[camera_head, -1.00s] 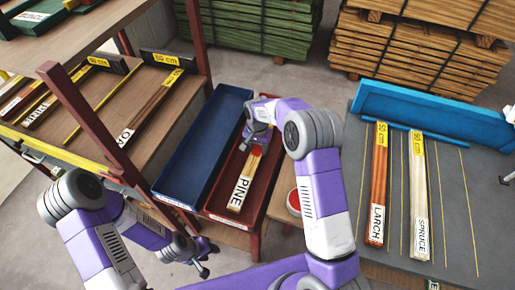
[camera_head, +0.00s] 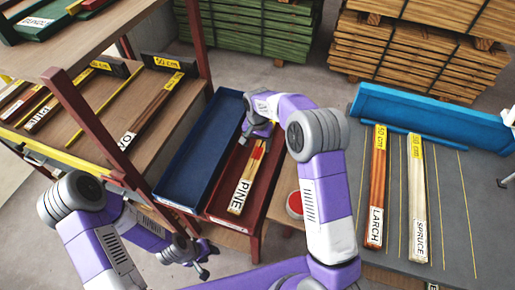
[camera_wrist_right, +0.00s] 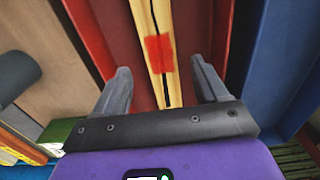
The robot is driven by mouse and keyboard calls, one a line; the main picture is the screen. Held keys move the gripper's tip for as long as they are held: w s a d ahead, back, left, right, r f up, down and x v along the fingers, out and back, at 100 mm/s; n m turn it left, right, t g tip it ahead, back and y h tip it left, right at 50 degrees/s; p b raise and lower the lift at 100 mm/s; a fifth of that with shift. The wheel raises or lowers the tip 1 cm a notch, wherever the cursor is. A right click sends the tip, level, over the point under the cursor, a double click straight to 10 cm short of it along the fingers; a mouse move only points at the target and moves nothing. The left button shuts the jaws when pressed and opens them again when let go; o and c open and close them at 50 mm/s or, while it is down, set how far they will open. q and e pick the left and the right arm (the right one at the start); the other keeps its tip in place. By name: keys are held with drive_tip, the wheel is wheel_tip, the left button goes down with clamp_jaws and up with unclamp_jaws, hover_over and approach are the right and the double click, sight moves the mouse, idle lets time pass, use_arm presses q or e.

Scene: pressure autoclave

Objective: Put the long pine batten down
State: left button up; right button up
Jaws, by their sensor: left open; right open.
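The long pine batten (camera_head: 244,182), with a white PINE label and a red mark, lies lengthwise in the red tray (camera_head: 262,203). In the right wrist view the batten (camera_wrist_right: 158,50) runs between the open fingers of my right gripper (camera_wrist_right: 163,80), with a gap on each side. In the head view my right gripper (camera_head: 258,136) is over the batten's far part and hides its far end. My left gripper (camera_head: 203,262) is open and empty at the lower left, in front of the trays and away from the batten.
A blue tray (camera_head: 205,150) stands left of the red one. A wooden shelf (camera_head: 160,95) with labelled battens is at the left. A grey table (camera_head: 445,190) at the right holds the larch (camera_head: 377,185) and spruce (camera_head: 418,190) battens. A red round object (camera_head: 294,204) sits beside the red tray.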

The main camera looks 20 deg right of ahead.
sight(258, 153)
wheel_tip(258, 153, up, 7)
drive_tip(key=p, duration=0.1)
idle(0.6)
